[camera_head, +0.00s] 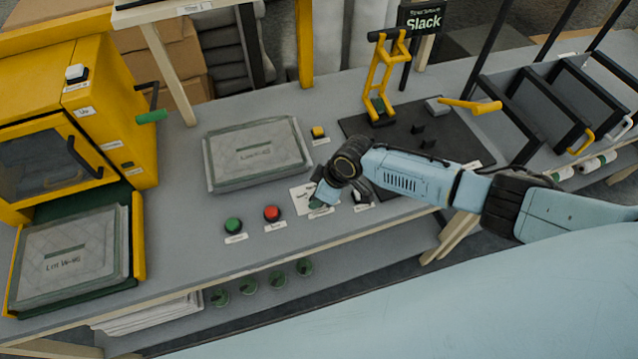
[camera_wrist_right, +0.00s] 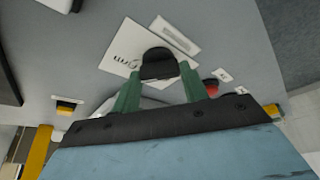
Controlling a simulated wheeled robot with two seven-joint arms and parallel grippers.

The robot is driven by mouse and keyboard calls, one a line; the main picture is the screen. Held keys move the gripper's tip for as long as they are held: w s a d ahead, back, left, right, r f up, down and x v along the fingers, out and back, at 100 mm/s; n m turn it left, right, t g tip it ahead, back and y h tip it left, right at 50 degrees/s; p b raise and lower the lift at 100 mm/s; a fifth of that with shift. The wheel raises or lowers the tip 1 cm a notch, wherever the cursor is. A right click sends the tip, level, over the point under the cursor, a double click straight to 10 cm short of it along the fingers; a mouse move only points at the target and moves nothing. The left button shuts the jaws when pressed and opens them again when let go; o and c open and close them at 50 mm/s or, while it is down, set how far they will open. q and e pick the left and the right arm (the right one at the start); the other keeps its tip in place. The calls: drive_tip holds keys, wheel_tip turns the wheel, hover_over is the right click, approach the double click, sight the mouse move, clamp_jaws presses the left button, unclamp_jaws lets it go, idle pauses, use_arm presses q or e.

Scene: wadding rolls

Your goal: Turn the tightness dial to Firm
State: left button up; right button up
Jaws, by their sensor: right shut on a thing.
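The black tightness dial (camera_wrist_right: 158,62) sits on a white card (camera_wrist_right: 122,48) on the bench, and the word "Firm" on the card is readable in the right wrist view. My right gripper (camera_wrist_right: 159,74) is shut on the dial, its green fingers on either side of it. In the head view my right gripper (camera_head: 320,202) is down at the card (camera_head: 300,196), and my arm hides most of the dial. A black sign (camera_head: 424,20) at the back reads "Slack". The dial's pointer direction cannot be made out. My left gripper is in neither view.
A green button (camera_head: 233,225) and a red button (camera_head: 271,213) are left of the dial. A quilted wadding pack (camera_head: 258,152) lies behind them. A yellow cabinet (camera_head: 75,115) stands at left. A yellow lever stand (camera_head: 384,80) is on the black mat (camera_head: 455,130).

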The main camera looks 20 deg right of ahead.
drive_tip(key=shift+m+t+h+p, duration=0.3)
drive_tip(key=shift+m+t+p, duration=0.1)
drive_tip(key=shift+m+p, duration=0.8)
drive_tip(key=o, duration=1)
drive_tip(key=p+v, duration=0.1)
drive_tip(key=v, duration=1.2)
drive_tip(key=shift+r+p, duration=0.2)
drive_tip(key=shift+p, duration=0.15)
